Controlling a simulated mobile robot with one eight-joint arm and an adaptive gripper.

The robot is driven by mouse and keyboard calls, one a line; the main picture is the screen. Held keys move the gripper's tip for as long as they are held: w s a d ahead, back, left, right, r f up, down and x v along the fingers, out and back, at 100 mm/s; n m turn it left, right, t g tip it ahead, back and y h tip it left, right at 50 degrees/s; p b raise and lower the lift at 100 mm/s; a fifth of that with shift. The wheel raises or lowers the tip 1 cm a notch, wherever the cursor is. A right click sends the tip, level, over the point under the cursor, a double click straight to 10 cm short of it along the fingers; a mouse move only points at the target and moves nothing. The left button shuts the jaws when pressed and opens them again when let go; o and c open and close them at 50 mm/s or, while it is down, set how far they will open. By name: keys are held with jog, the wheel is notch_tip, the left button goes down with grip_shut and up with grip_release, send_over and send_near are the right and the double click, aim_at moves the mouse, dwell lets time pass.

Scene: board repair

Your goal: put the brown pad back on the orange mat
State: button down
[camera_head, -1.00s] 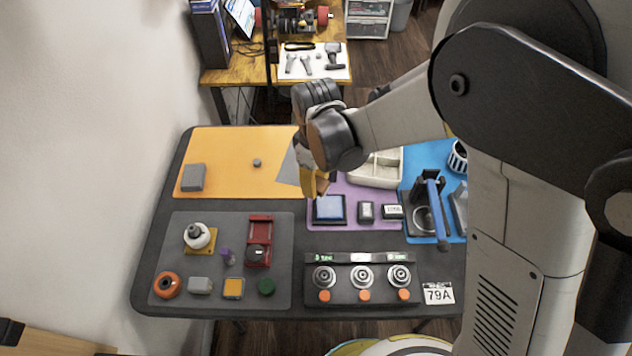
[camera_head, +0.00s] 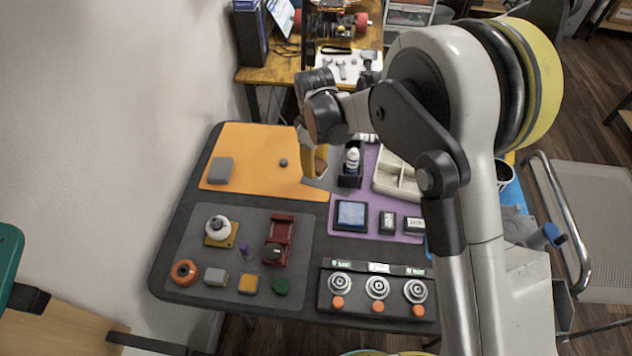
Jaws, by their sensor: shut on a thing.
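The orange mat (camera_head: 255,155) lies at the back left of the dark table. My gripper (camera_head: 314,166) points down over the mat's right edge, beside the purple mat. It is shut on a small brown piece, which looks like the brown pad (camera_head: 321,160). The fingers and the pad overlap in this view, so the pad's outline is partly hidden. I cannot tell how high the pad is above the table. A grey block (camera_head: 220,171) and a small grey knob (camera_head: 283,162) sit on the orange mat.
A flat grey sheet (camera_head: 325,184) lies below my gripper. A white bottle (camera_head: 352,159) in a black holder stands just right of it. The purple mat (camera_head: 362,235) carries a blue pad box (camera_head: 351,214). The orange mat's middle is mostly clear.

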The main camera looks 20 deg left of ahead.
aim_at(315, 185)
notch_tip(315, 185, down, 6)
jog(key=shift+f+b, duration=0.25)
jog(key=shift+b, duration=0.8)
jog(key=shift+f, duration=0.1)
jog(key=c, duration=1)
grip_release()
